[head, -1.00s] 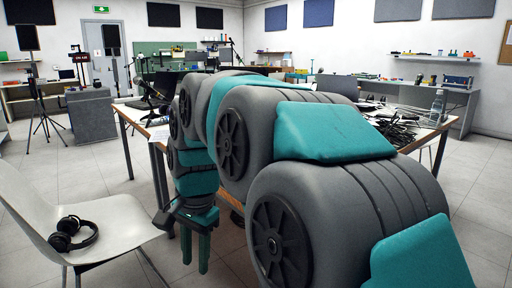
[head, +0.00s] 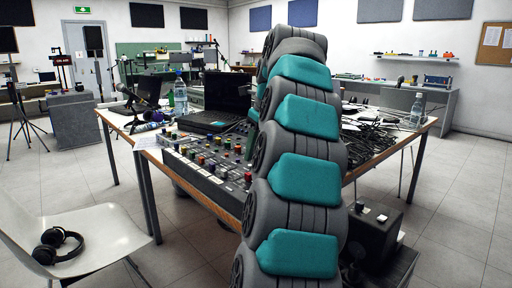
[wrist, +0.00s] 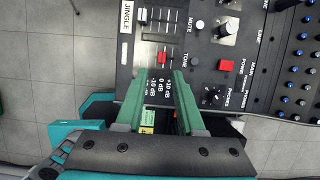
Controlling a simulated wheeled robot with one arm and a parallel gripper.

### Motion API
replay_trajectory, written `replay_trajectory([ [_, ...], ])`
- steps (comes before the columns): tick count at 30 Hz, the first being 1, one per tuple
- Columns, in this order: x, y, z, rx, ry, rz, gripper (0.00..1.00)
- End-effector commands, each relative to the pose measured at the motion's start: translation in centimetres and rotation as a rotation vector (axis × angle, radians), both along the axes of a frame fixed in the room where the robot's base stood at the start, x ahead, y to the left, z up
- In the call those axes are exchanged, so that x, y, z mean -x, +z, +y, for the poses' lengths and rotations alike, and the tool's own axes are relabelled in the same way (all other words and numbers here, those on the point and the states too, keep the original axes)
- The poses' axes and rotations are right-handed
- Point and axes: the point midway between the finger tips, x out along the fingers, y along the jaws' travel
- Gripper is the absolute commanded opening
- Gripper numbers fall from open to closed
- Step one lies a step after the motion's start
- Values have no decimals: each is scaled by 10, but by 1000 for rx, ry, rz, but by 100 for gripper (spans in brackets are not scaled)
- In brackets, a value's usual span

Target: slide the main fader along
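The mixing desk (head: 176,155) lies on the wooden table, with many coloured knobs and caps. In the wrist view, its dark panel (wrist: 245,52) fills the upper part. A red fader cap (wrist: 162,57) sits in a slot beside dB markings, near a JINGLE label. I cannot tell for sure whether it is the main fader. My gripper (wrist: 158,78) is open, its two green fingers pointing at the panel on either side of the red cap's line. The cap shows just beyond the fingertips, between them, and contact cannot be made out. In the head view my arm hides the gripper.
A laptop (head: 216,100) stands behind the desk, with a water bottle (head: 180,97) nearby. Tangled black cables (head: 368,139) cover the table's right side. A chair with headphones (head: 57,246) stands at the front left. A red button (wrist: 225,65) and several knobs are beside the fader.

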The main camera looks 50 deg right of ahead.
Motion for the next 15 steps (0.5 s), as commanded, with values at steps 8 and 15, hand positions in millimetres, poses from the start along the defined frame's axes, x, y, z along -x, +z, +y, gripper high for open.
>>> replay_trajectory([
  [8,-1,-8,-4,-8,-24,0,38],
  [15,-11,-35,-4,-8,-21,1,38],
])
